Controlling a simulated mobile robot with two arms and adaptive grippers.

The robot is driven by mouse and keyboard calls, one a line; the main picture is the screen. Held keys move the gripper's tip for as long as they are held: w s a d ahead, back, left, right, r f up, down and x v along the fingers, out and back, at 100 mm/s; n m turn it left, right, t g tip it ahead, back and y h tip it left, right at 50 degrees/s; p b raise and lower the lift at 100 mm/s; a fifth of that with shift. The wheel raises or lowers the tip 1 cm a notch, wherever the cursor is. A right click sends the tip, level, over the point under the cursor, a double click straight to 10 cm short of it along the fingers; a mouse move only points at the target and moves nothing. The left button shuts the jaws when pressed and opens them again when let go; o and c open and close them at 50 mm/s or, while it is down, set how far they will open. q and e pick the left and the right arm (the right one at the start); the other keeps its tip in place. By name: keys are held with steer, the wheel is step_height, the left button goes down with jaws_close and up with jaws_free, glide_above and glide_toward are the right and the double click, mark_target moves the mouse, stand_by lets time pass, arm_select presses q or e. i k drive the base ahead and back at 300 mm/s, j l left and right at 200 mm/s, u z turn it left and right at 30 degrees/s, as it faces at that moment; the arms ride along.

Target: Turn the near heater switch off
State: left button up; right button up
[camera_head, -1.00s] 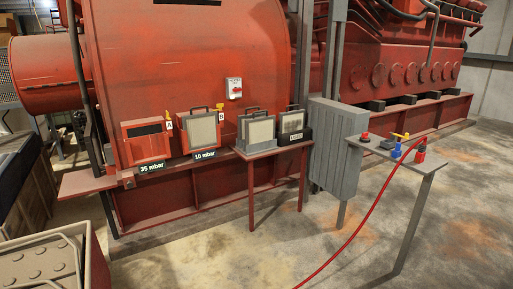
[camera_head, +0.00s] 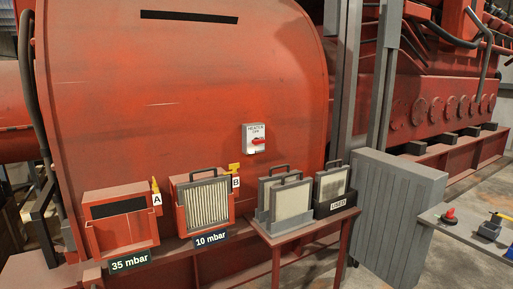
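The heater switch (camera_head: 255,138) is a small white plate with a red handle, mounted on the front of the big red engine housing (camera_head: 180,90). Its label reads HEATER, with smaller writing below that is hard to make out. The red handle lies roughly level, pointing sideways. Neither of my grippers shows in the head view.
Below the switch are a red filter box (camera_head: 123,232) marked 35 mbar and a filter box (camera_head: 204,203) marked 10 mbar. Filters stand on a small red table (camera_head: 283,234), beside a black USED bin (camera_head: 336,202). A grey cabinet (camera_head: 395,215) stands right of it.

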mark_target(255, 140)
steer(key=i+l, duration=0.7)
steer(key=l, duration=0.2)
steer(key=k+z, duration=0.05)
